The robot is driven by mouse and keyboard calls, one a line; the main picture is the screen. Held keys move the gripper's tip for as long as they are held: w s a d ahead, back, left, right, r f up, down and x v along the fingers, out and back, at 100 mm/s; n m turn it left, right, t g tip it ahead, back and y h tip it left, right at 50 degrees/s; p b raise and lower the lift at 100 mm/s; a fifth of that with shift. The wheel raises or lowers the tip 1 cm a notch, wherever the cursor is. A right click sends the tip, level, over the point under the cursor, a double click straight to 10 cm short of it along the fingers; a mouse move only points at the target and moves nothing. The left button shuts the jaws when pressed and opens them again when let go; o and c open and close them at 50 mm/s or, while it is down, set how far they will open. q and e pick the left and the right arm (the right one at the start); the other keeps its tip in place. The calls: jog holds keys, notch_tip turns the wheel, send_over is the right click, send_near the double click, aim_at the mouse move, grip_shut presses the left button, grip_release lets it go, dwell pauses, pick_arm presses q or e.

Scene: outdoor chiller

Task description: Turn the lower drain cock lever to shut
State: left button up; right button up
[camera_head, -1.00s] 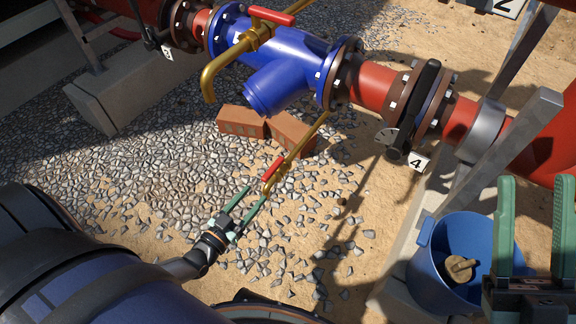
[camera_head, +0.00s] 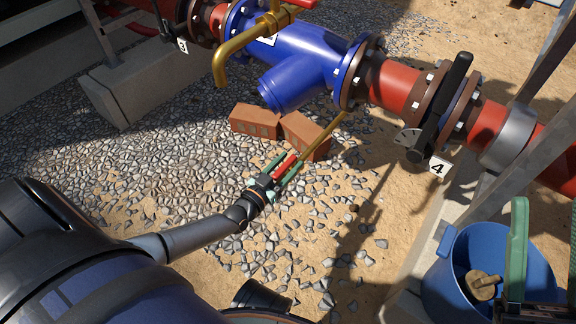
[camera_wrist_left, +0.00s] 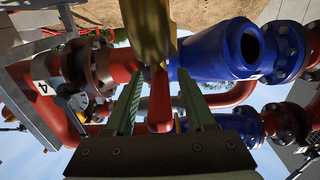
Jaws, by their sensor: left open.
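The lower drain cock has a red lever (camera_head: 284,166) on a thin brass pipe (camera_head: 327,135) low over the gravel. My left gripper (camera_head: 292,161) is open, with its green fingers on either side of the red lever. In the left wrist view the lever (camera_wrist_left: 159,98) shows between the two fingers, with gaps at its sides. The brass cock body (camera_wrist_left: 148,30) is above it in that view. My right gripper (camera_head: 546,228) is at the lower right, open and empty, with one finger cut off by the picture edge.
An upper brass cock (camera_head: 240,47) with a red handle hangs from the blue strainer (camera_head: 300,60). Bricks (camera_head: 255,121) lie behind the lower lever. A black-handled valve (camera_head: 440,105) with tag 4 is to the right. A blue bucket (camera_head: 447,285) stands near my right gripper.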

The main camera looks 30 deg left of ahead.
pick_arm(q)
grip_shut()
dwell(0.5)
dwell(1.0)
